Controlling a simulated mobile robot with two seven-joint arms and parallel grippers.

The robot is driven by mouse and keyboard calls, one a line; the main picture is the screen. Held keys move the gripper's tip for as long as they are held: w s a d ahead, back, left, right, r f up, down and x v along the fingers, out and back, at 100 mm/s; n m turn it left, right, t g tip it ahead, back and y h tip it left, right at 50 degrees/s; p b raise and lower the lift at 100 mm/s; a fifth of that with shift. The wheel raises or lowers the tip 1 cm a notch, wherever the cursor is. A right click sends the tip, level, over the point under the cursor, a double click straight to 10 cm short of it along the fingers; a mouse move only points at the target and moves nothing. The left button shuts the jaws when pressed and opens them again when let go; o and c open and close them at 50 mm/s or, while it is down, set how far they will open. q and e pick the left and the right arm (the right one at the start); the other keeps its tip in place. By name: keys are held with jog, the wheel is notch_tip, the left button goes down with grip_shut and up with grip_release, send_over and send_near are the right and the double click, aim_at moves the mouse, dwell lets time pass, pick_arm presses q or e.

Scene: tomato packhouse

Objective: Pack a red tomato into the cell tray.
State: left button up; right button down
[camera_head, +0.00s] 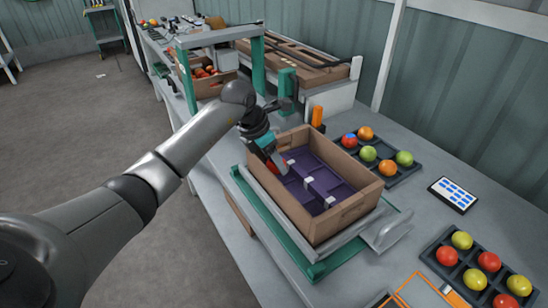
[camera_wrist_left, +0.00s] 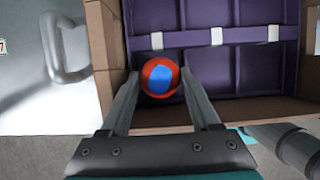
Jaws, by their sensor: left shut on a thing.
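My left gripper (camera_head: 270,160) is shut on a red tomato (camera_wrist_left: 160,75) with a blue patch facing the wrist camera. The wrist view shows the two fingers on either side of it. In the head view the fingers point down into the left side of a cardboard box (camera_head: 350,212). The purple cell tray (camera_head: 303,196) lines this box; it also shows in the left wrist view (camera_wrist_left: 190,15). White clips sit along its dividers, and the cells I see are empty. I cannot tell whether the tomato touches the tray floor. My right gripper is not in view.
The box stands on a green and grey stand (camera_head: 262,222). Dark trays with red, green, yellow and orange tomatoes lie behind it (camera_head: 405,172) and at front right (camera_head: 457,272). A tablet (camera_head: 453,194) lies right.

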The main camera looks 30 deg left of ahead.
pick_arm(q)
jog(key=shift+f, duration=0.3)
dwell(0.6)
jog(key=o, duration=1)
jog(key=c, duration=0.3)
jog(key=shift+r, duration=0.1)
jog(key=shift+c, duration=0.2)
jog(key=shift+r+p, duration=2.4)
jog(key=shift+r, duration=0.55)
